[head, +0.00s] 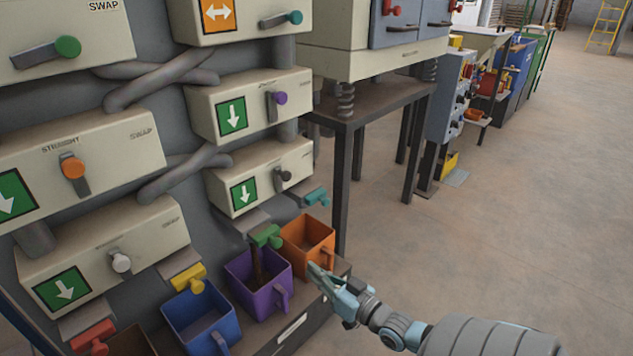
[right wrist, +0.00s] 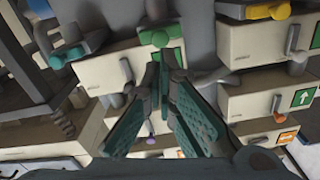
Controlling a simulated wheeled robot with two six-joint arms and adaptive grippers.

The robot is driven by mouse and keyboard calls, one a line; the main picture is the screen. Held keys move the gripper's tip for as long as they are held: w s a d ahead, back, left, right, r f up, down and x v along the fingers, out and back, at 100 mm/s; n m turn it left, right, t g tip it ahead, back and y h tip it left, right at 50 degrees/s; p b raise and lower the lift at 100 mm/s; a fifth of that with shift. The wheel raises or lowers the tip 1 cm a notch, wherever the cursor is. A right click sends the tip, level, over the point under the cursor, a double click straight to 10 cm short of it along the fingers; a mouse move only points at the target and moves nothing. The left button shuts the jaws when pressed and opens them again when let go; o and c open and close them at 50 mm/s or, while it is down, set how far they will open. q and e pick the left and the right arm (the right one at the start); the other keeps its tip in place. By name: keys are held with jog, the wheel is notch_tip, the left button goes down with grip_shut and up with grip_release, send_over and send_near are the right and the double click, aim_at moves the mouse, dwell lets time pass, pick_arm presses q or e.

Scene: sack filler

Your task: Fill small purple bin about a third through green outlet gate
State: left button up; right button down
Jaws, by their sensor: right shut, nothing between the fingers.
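The small purple bin (head: 246,299) stands on the low shelf, between a blue bin and an orange bin. The green outlet gate (head: 267,236) is just above it and also shows in the right wrist view (right wrist: 160,36). A narrow dark brown stream (head: 257,264) hangs below the green gate into the purple bin. How full the bin is I cannot tell. My right gripper (head: 315,271) is shut and empty, in front of the orange bin and right of the purple bin. It also shows in the right wrist view (right wrist: 164,62). My left gripper is out of view.
The blue bin (head: 200,318) stands under the yellow gate (head: 190,278), and the orange bin (head: 308,237) stands near the teal gate (head: 316,196). A red gate (head: 93,337) is at lower left. Diverter boxes with levers fill the panel above. The floor at right is clear.

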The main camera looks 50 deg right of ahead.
dwell(0.5)
jog(key=b, duration=0.3)
send_near(279, 245)
jog(key=w, duration=0.4)
jog(key=shift+w, duration=0.25)
dwell(6.0)
